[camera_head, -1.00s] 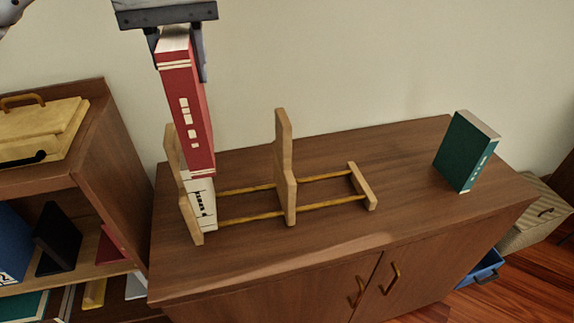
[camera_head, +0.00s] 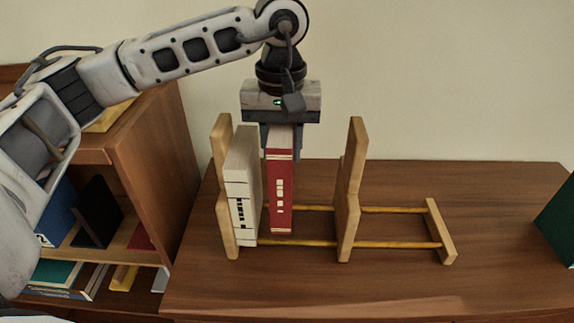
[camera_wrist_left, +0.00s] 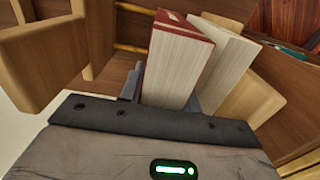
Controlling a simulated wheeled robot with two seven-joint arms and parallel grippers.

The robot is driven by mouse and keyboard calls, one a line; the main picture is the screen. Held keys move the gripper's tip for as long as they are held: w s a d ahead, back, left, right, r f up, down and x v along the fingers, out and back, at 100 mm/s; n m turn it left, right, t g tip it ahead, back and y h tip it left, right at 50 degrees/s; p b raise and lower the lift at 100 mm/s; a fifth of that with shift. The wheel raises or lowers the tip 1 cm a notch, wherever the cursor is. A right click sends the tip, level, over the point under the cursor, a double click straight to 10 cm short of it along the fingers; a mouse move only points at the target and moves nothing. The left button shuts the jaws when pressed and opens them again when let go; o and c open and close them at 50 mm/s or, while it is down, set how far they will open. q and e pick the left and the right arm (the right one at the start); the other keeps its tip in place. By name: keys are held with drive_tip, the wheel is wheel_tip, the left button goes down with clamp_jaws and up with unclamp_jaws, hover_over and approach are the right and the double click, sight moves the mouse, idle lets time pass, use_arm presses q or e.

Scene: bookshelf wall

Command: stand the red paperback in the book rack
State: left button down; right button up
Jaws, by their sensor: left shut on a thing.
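The red paperback (camera_head: 279,192) is upright in the head view, spine toward me, inside the wooden book rack (camera_head: 347,195), between its left end and its middle upright. It stands just right of a white book (camera_head: 242,190), with a narrow gap at the top. My left gripper (camera_head: 280,130) comes from above and is shut on the top of the red paperback. In the left wrist view the red paperback (camera_wrist_left: 178,60) sits between the fingers, with the white book (camera_wrist_left: 225,68) beside it. Whether its bottom touches the rails is hard to tell. My right gripper is not in view.
A green book (camera_head: 557,225) stands at the right of the cabinet top (camera_head: 500,190). A lower shelf unit (camera_head: 155,180) with several books is at the left. The rack's right section between the middle upright and the low end piece is empty.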

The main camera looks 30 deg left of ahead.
use_arm(q)
wheel_tip(320, 180, down, 4)
drive_tip(key=shift+r, duration=0.15)
idle(0.3)
drive_tip(key=c, duration=1.4)
unclamp_jaws()
drive_tip(key=shift+f, duration=0.2)
drive_tip(key=o, duration=0.4)
wheel_tip(320, 180, up, 12)
drive_tip(key=shift+r+b, duration=0.2)
drive_tip(key=shift+b, duration=0.1)
